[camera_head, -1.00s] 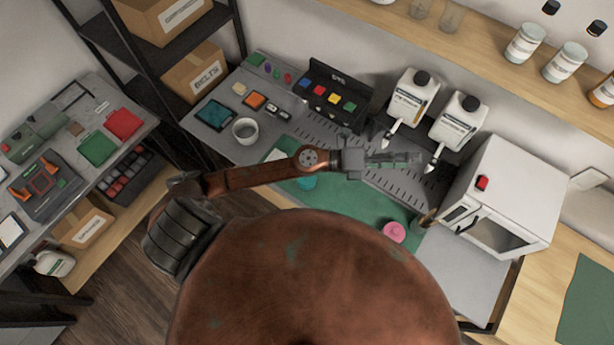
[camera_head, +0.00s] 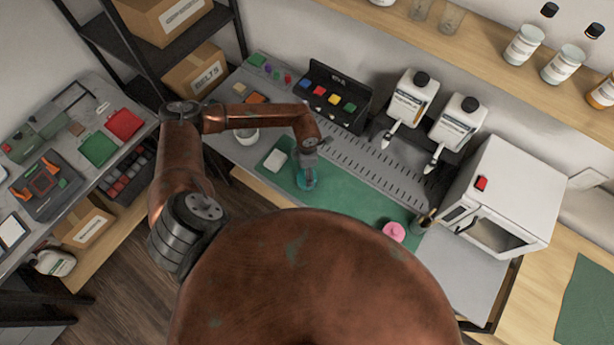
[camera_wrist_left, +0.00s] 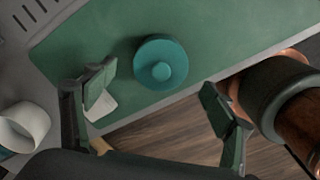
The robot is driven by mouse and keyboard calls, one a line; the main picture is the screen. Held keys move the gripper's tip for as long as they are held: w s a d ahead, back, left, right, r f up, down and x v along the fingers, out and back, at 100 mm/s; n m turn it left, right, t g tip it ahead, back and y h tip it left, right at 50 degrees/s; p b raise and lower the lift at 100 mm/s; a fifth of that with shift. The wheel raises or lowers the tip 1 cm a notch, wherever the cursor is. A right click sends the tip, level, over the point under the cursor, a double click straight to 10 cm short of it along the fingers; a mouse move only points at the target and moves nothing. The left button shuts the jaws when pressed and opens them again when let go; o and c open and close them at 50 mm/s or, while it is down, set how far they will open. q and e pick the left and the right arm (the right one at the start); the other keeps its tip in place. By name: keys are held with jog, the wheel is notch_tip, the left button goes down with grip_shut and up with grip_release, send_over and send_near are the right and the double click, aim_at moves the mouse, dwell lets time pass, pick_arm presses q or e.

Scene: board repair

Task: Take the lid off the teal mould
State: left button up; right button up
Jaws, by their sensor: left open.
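The teal mould (camera_head: 309,183) stands on the green mat (camera_head: 350,198), partly hidden by my left gripper (camera_head: 309,162) in the head view. In the left wrist view the round teal lid (camera_wrist_left: 148,55) with a small raised knob (camera_wrist_left: 161,71) shows from above; the lid hides the mould's body. My left gripper (camera_wrist_left: 157,97) is open and empty, its two padded fingers apart. The mould lies beyond the fingertips, near the gap between them, and not touched in that view. My right gripper is not in view.
A white block (camera_head: 275,160) lies on the mat left of the mould. A white cup (camera_head: 246,136) stands farther left, a pink round piece (camera_head: 394,232) to the right. Two dispensers (camera_head: 408,98) stand behind. The mat between mould and pink piece is clear.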

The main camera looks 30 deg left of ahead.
pick_arm(q)
jog(key=shift+w+d+f+p, duration=0.1)
jog(key=shift+f+p, duration=0.3)
jog(key=shift+f, duration=1.8)
jog(key=c, duration=1.1)
jog(key=shift+r, duration=0.1)
